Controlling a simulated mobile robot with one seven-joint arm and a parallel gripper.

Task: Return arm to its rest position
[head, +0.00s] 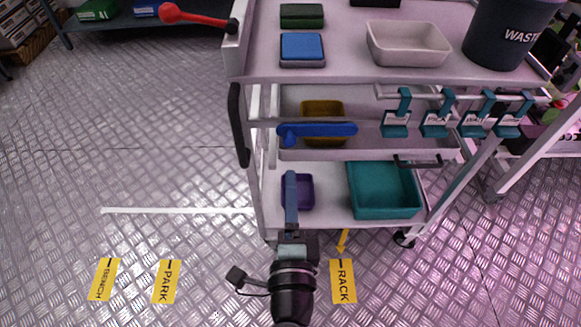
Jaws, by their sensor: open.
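My arm reaches up from the bottom centre of the head view. My gripper (290,185) points toward the cart, in front of its lower shelf. It is open, and nothing shows held in it. Its fingers appear nearly edge-on as a slim blue-grey bar, so the gap between them is hard to see. The bar overlaps the left side of a small purple bin (304,192) in the picture. I cannot tell how far apart they are.
Open metal floor (140,150) lies left.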

